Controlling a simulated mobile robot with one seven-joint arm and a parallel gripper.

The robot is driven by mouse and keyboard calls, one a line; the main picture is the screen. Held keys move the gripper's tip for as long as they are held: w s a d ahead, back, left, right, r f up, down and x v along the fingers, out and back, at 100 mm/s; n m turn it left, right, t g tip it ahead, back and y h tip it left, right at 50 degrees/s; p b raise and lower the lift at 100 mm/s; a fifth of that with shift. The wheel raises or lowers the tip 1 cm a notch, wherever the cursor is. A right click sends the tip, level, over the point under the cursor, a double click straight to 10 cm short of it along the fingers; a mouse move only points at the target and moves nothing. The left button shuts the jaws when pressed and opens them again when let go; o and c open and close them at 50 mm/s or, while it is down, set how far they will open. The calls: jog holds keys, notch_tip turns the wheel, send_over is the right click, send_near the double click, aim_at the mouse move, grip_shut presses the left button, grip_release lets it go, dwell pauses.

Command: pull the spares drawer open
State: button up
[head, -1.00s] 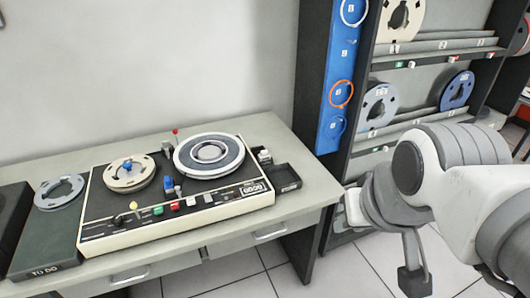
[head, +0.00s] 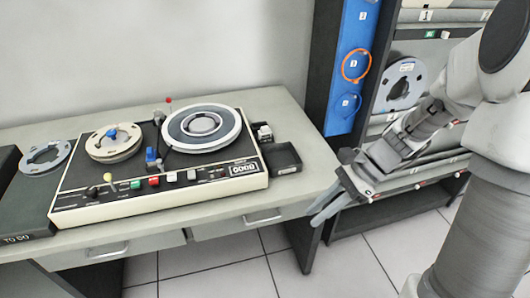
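Two grey drawers show under the front edge of the desk, a left one (head: 75,262) with a bar handle (head: 107,252) and a right one (head: 215,228) with a bar handle (head: 262,218). Both look shut. I can read no label on either, so I cannot tell which is the spares drawer. My gripper (head: 312,218) is at the desk's right front corner, to the right of the right drawer's handle and apart from it. Its two fingers point down and left, with a small gap between the tips and nothing held.
On the desk (head: 290,115) stand a tape machine (head: 155,200) with two reels, a "TO DO" tray (head: 28,215) with a grey reel (head: 45,157), and a small black tray (head: 282,158). A reel rack (head: 322,60) stands right. Tiled floor (head: 240,275) in front is clear.

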jog(key=w+d+f+m+t+y+b, duration=0.1)
jog(key=w+f+m+y+b, duration=0.15)
jog(key=f+m, duration=0.45)
jog(key=w+f+m+t+y+b, duration=0.1)
jog(key=w+f+m+y+b, duration=0.15)
jog(key=f+m+y, duration=0.4)
jog(key=m+t+b, duration=0.2)
jog(key=m+t, duration=0.7)
jog(key=m, duration=0.2)
send_near(265, 220)
jog(key=shift+t, duration=0.4)
jog(key=x, duration=0.3)
jog(key=b+x, duration=0.1)
jog(key=x, duration=0.6)
jog(key=shift+a+f, duration=0.15)
jog(key=shift+f, duration=0.25)
grip_shut()
